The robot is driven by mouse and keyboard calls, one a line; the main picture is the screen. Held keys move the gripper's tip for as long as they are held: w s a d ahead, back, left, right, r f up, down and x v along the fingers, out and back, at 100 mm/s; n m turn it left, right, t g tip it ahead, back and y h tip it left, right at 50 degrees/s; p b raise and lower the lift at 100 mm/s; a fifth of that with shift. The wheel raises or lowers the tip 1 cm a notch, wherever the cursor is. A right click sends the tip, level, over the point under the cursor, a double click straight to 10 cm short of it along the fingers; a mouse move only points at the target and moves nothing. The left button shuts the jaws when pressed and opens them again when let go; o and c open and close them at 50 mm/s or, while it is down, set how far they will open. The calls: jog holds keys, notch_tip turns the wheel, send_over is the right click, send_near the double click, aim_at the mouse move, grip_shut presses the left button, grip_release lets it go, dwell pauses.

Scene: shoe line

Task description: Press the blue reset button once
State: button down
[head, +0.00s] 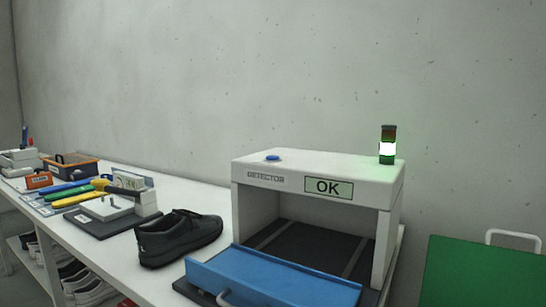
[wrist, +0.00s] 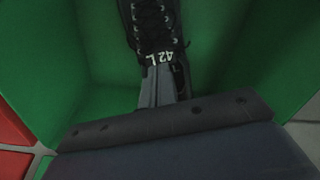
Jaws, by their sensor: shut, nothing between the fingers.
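The blue reset button (head: 273,157) is a small round cap on the top left of the white detector housing (head: 308,168). The detector's display (head: 328,188) reads OK, and nothing covers the button in the head view. My gripper (wrist: 160,74) shows only in the wrist view, with its grey fingers shut and empty. It points into a green-walled container, above a dark laced shoe (wrist: 155,25) marked "42 L". The button is not in the wrist view, so my gripper is away from it.
A lamp (head: 388,148) glows on the detector's right end. A blue flap (head: 270,280) stands before its opening. A black shoe (head: 180,236) sits to the left on the white table (head: 88,240), beyond which lie tools and boxes. A green panel (head: 485,272) is at right.

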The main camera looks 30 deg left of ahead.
jog(key=w+a+r+m+t+y+p, duration=0.1)
jog(key=a+r+p, duration=0.3)
jog(key=r+p, duration=0.9)
jog(key=w+a+r+m+t+y+p, duration=0.1)
jog(key=a+r+p, duration=0.4)
jog(key=r+p, duration=0.8)
jog(key=w+a+r+m+t+y+p, duration=0.1)
jog(key=a+r+t+y+p, duration=0.2)
jog(key=r+p, duration=1)
notch_tip(320, 180, up, 23)
jog(key=shift+a+r+t+y, duration=0.15)
jog(key=shift+a+t+y, duration=0.15)
jog(key=shift+a+y, duration=0.85)
